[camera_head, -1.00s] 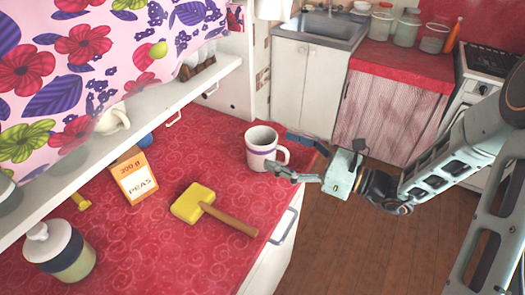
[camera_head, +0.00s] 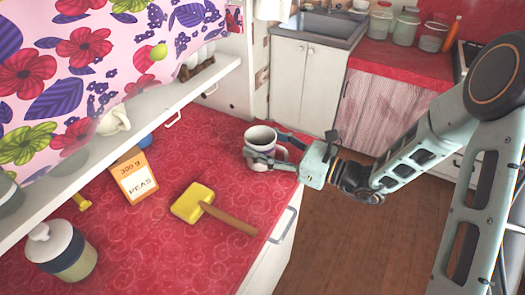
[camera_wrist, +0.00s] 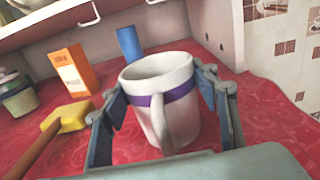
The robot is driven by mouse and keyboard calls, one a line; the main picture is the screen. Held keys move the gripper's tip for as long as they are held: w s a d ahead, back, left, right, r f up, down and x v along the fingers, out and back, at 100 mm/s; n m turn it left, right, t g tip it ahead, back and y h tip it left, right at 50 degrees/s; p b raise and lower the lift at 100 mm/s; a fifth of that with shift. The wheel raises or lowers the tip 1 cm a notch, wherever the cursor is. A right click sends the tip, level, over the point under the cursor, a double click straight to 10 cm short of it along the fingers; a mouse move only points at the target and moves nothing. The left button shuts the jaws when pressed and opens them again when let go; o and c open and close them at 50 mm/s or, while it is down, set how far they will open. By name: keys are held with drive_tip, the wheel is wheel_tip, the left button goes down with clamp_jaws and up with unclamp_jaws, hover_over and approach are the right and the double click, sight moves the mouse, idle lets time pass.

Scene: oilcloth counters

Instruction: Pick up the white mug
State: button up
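The white mug (camera_head: 261,136) with a purple band stands upright on the red counter, near its right end. In the wrist view the mug (camera_wrist: 142,121) is centred, with its handle facing the camera. My gripper (camera_head: 264,147) is open around the mug, one finger on each side. In the wrist view my gripper (camera_wrist: 160,97) has its fingers close to the mug's sides; firm contact cannot be made out.
A yellow mallet (camera_head: 193,202), an orange peas box (camera_head: 134,176) and a lidded jar (camera_head: 62,250) stand or lie left of the mug. A blue cylinder (camera_wrist: 129,43) stands behind it. A shelf (camera_head: 150,105) overhangs the counter's back.

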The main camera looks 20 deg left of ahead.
drive_tip(key=c, duration=0.6)
drive_tip(key=shift+r, duration=0.15)
drive_tip(key=shift+c, duration=0.2)
